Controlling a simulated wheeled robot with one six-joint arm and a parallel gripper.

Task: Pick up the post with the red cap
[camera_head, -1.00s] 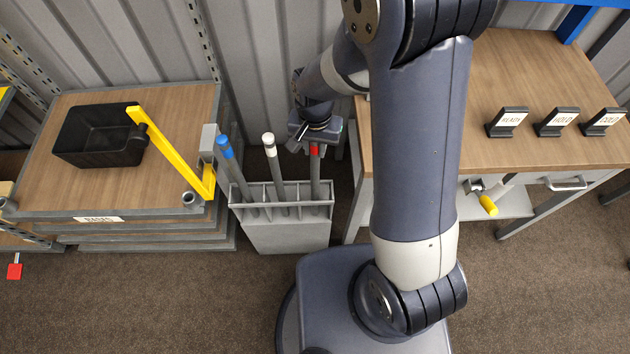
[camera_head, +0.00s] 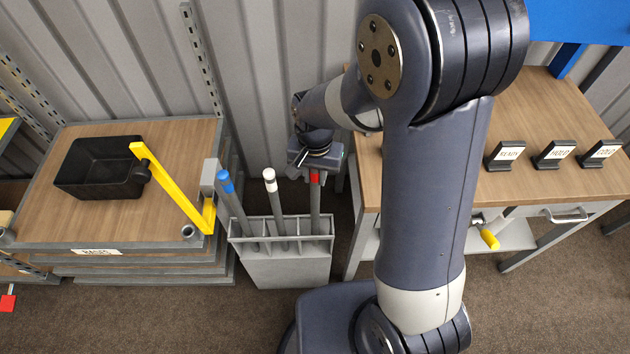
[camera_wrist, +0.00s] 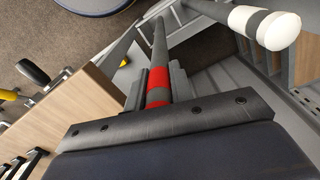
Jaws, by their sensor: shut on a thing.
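The post with the red band near its top (camera_head: 315,192) stands upright in the right compartment of the grey rack (camera_head: 290,273). My gripper (camera_head: 316,166) is at its top, shut on it; the fingers largely hide the cap end. In the wrist view the red-banded post (camera_wrist: 158,80) runs between the fingers, away toward the rack. The white-capped post (camera_head: 271,190) leans in the middle compartment and the blue-capped post (camera_head: 232,195) leans in the left one. The white cap also shows in the wrist view (camera_wrist: 278,30).
A right workbench (camera_head: 520,200) holds several small labelled signs (camera_head: 555,153) and stands close beside the rack. A corrugated wall (camera_head: 270,60) is behind.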

